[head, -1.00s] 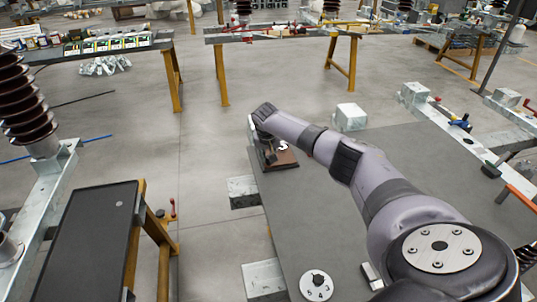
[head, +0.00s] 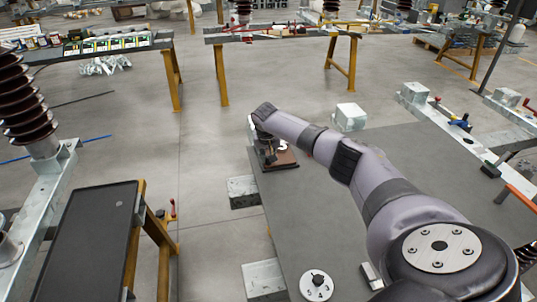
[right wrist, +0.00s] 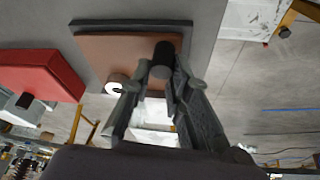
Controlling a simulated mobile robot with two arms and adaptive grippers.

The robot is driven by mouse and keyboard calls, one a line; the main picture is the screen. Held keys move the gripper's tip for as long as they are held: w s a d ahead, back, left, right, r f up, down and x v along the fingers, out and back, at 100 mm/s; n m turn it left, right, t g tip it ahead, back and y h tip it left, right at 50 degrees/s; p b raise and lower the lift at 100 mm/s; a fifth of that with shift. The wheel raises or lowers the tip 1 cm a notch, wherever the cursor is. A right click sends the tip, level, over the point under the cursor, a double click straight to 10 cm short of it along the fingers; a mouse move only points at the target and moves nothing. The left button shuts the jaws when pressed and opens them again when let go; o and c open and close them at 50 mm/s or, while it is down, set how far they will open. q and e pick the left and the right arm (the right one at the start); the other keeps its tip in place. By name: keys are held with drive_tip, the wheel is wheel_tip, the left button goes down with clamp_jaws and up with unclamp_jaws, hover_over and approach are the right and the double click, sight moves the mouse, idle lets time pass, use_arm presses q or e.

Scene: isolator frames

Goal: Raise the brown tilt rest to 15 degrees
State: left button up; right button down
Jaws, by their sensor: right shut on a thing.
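The brown tilt rest (head: 284,161) sits on the far left corner of the dark grey table, partly hidden by my right arm. In the right wrist view it is a flat brown plate (right wrist: 105,52) on a dark base, with a short black knob (right wrist: 163,52) and a white ring-like part beside it. My right gripper (right wrist: 163,74) is shut on the black knob at the plate's edge. In the head view the right gripper (head: 267,150) shows small and dark at the rest. The rest's angle cannot be read. My left gripper is not in view.
The grey table (head: 400,160) carries a round white numbered dial (head: 317,286) near its front left. A red block (right wrist: 42,74) shows beside the rest in the right wrist view. A black-topped bench (head: 80,235) stands left across a floor gap. A pale block (head: 349,117) stands behind the table.

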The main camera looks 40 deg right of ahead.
idle(0.8)
drive_tip(key=c, duration=1.5)
unclamp_jaws()
drive_tip(key=v, duration=1.2)
drive_tip(key=shift+w, duration=0.1)
